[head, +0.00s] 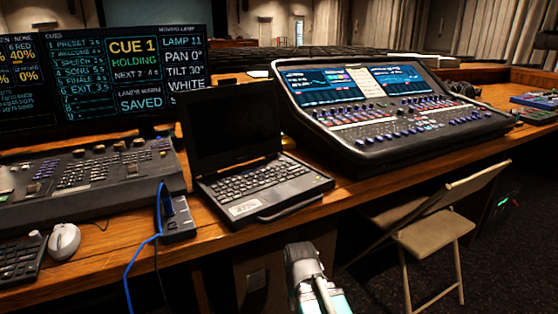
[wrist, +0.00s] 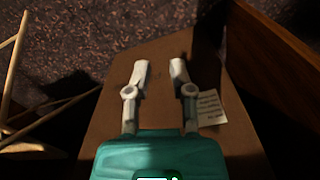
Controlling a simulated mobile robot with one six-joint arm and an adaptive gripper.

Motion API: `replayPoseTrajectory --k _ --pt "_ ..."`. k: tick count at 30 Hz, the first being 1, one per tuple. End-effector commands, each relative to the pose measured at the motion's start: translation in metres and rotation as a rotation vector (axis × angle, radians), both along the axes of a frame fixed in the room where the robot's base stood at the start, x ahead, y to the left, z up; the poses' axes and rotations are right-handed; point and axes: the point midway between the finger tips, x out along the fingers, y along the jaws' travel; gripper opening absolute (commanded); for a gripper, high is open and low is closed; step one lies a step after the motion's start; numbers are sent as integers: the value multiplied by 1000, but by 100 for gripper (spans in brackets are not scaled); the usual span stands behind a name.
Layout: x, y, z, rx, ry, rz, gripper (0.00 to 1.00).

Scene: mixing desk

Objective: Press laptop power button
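A black laptop (head: 262,185) stands open on the wooden desk, its screen (head: 231,125) dark. Its keyboard faces the front edge, and a pale label sits at its front left corner. I cannot make out the power button at this size. My arm's end shows at the bottom of the head view, below and in front of the desk edge, apart from the laptop. In the wrist view my gripper (wrist: 160,72) has its two pale fingers apart with nothing between them. It points down over a brown cardboard-like surface (wrist: 110,120); the laptop is not in that view.
A mixing console (head: 400,115) stands right of the laptop, a lighting desk (head: 85,180) and monitor (head: 100,70) left. A small box (head: 178,218) with a blue cable sits close to the laptop's left. A mouse (head: 64,241) lies further left. A folding chair (head: 437,228) stands in front, right.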

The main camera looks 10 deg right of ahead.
Motion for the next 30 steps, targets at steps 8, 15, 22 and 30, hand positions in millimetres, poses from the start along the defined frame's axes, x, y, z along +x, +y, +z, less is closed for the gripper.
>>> replayPoseTrajectory --k 8,15,22,30 --pt "0 0 0 0 0 0 0" --pt "0 0 0 0 0 0 0" --pt "0 0 0 0 0 0 0" --pt "0 0 0 0 0 0 0"
